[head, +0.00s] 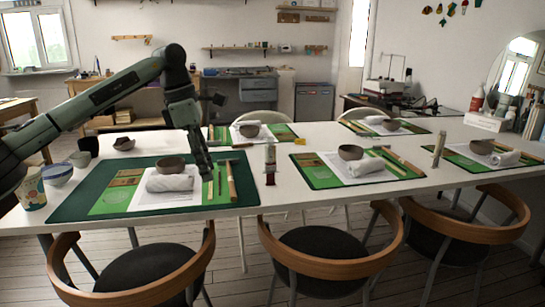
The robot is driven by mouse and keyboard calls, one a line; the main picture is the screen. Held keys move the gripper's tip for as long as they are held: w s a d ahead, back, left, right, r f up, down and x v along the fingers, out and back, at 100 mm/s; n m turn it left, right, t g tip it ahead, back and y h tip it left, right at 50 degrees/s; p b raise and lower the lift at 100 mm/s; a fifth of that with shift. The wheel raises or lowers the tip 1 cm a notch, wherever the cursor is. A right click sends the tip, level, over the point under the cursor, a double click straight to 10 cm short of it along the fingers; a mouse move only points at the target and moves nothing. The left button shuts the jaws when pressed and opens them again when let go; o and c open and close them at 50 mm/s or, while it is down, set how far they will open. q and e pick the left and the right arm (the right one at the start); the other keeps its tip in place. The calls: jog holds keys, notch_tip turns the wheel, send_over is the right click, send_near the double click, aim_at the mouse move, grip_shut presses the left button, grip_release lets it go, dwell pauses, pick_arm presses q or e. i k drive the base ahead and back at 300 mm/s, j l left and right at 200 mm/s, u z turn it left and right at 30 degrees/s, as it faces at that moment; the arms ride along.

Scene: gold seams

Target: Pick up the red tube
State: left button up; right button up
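A small upright tube (270,160) stands near the front edge of the white table; its body looks pale and its lower end dark red. It is the closest match to a red tube that I can make out. My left gripper (206,172) points down over the right part of the near green mat, to the left of this tube and apart from it. Its dark fingers are too small to tell whether they are open or shut, and I see nothing clearly held. My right gripper is not in view.
The near green mat (70,205) bears a rolled white cloth (169,182), a grey bowl (171,165) and thin tools. Cups and bowls stand at the left, including a patterned cup (31,190). Another pale tube (438,148) stands at the right. Chairs (330,262) line the front.

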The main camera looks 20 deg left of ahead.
aim_at(270, 162)
jog(key=i+l, duration=0.15)
jog(key=i, duration=0.3)
jog(key=i+l, duration=0.2)
jog(key=i, duration=0.25)
